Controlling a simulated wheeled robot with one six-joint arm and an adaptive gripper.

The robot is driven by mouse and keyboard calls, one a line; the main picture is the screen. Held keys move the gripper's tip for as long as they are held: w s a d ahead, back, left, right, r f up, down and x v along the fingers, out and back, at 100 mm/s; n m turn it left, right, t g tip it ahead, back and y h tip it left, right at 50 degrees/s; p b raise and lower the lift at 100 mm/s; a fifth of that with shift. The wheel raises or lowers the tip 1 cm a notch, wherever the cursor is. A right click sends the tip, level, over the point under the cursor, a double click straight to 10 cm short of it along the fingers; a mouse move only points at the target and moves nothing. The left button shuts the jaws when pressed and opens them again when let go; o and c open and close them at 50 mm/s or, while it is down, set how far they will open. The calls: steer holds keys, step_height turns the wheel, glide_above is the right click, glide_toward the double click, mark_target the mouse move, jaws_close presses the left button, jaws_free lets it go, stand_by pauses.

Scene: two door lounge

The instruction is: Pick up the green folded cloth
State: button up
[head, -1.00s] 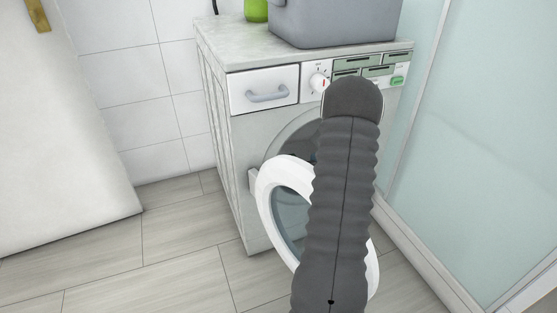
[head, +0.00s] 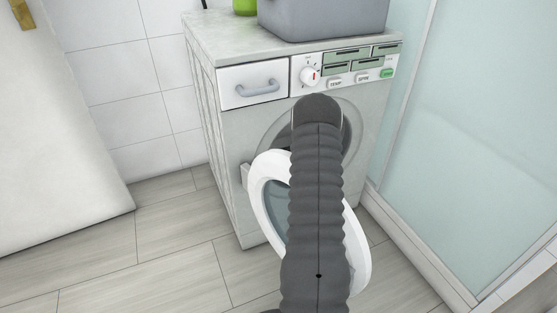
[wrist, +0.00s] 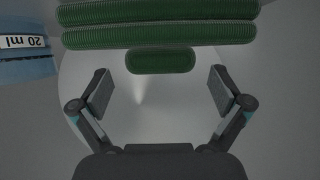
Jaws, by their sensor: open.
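The green folded cloth (wrist: 160,36) lies ahead of my gripper in the wrist view, at the top of the picture. It shows as stacked ribbed green rolls, with a short rounded end nearest me. My gripper (wrist: 160,88) is open and empty, its two fingers spread wide, with the cloth just beyond the fingertips. A pale round surface lies behind and below the cloth. In the head view the cloth and the gripper are hidden by my arm, which reaches into the opening of the washing machine (head: 222,140).
The machine's round door (head: 262,205) hangs open under my arm. A blue bottle or cap marked 20 ml (wrist: 25,62) stands at the left in the wrist view. A grey bin (head: 322,18) sits on the machine. A glass panel (head: 470,130) stands at the right.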

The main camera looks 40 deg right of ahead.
steer(key=shift+w+d+f, duration=0.15)
steer(key=shift+w+f, duration=0.05)
steer(key=shift+w, duration=0.25)
steer(key=c, duration=1.4)
